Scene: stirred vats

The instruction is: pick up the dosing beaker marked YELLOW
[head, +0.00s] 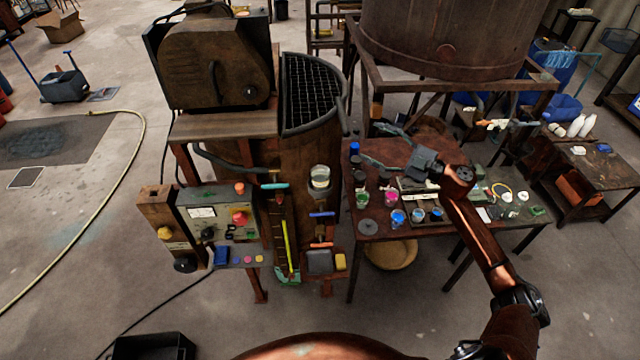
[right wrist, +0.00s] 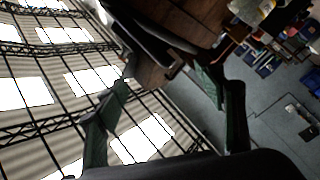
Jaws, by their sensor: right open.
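Several small beakers stand on the rusty table (head: 400,236): one with green (head: 362,200), one with pink (head: 391,197), and blue ones (head: 398,218) along the front. A larger clear beaker (head: 320,178) with pale contents stands on the vat's side ledge. I cannot read a YELLOW mark on any of them. My right gripper (head: 378,145) is open and empty above the back of the table, its fingers pointing left. In the right wrist view its two fingers (right wrist: 163,108) are spread with nothing between them. My left gripper is not in view.
A vat with a black grating (head: 312,92) stands left of the table, with a control panel (head: 215,220) in front. A large rusty tank (head: 445,35) on a frame stands behind the table. A tan basin (head: 390,255) is under the table. The front floor is mostly clear.

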